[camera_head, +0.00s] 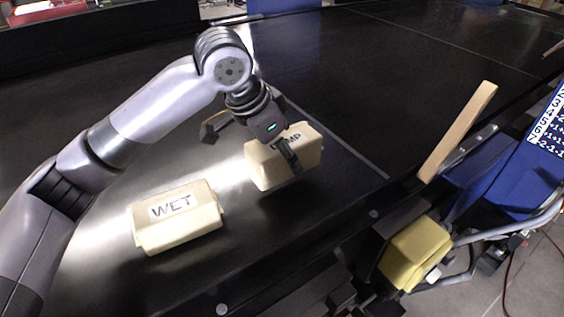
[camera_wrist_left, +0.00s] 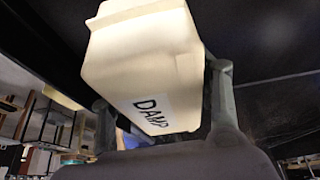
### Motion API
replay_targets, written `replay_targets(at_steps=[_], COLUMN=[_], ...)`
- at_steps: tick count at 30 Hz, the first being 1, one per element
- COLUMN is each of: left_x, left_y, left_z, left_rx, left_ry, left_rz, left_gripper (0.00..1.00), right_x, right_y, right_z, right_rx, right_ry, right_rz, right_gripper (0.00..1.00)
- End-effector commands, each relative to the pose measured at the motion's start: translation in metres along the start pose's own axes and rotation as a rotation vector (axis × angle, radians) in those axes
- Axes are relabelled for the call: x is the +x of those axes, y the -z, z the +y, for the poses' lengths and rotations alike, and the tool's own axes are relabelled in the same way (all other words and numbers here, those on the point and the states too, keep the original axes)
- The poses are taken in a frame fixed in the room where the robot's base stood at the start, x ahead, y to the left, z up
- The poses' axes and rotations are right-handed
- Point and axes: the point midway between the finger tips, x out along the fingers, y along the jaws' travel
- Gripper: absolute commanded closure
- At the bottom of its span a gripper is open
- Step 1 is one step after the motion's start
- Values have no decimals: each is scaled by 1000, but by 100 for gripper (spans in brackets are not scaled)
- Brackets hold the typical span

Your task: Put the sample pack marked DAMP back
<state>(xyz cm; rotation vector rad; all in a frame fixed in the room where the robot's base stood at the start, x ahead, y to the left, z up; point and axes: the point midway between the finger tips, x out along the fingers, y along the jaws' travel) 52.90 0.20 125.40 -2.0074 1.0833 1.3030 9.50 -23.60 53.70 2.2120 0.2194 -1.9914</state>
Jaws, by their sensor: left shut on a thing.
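The cream sample pack marked DAMP (camera_head: 262,168) is at the middle of the head view, over the black conveyor belt. My left gripper (camera_head: 288,152) is shut on it from above, with one dark finger across its near side. In the left wrist view the DAMP pack (camera_wrist_left: 150,70) sits tilted between the two fingers (camera_wrist_left: 165,95), its label facing the camera. Whether its underside touches the belt I cannot tell. A second cream pack marked WET (camera_head: 178,228) lies on the belt to the left and nearer. My right gripper is not seen.
A yellowish block (camera_head: 412,255) is below the belt's near right edge. A wooden bar (camera_head: 458,130) slants up at that edge. A blue panel with a number sheet (camera_head: 548,125) stands at far right. The belt (camera_head: 400,70) beyond the pack is clear.

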Motion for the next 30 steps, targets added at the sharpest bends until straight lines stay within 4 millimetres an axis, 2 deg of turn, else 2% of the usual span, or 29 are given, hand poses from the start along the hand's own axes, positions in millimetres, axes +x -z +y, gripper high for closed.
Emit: replay_targets(at_steps=[7,18,19,27,30], left_x=[29,34,35,35,35], left_y=[-14,-16,-16,-16,-16], left_z=[0,0,0,0,0], left_rx=[0,1,0,0,0], left_ry=[0,-1,-1,0,0], left_rz=[-1,1,-2,-2,-2], left_gripper=[96,96,42,24,24], right_x=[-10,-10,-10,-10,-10], right_y=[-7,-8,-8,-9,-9], right_z=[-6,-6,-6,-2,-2], right_rx=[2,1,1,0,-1], right_ry=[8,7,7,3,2], right_rz=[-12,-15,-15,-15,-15], right_gripper=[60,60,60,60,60])
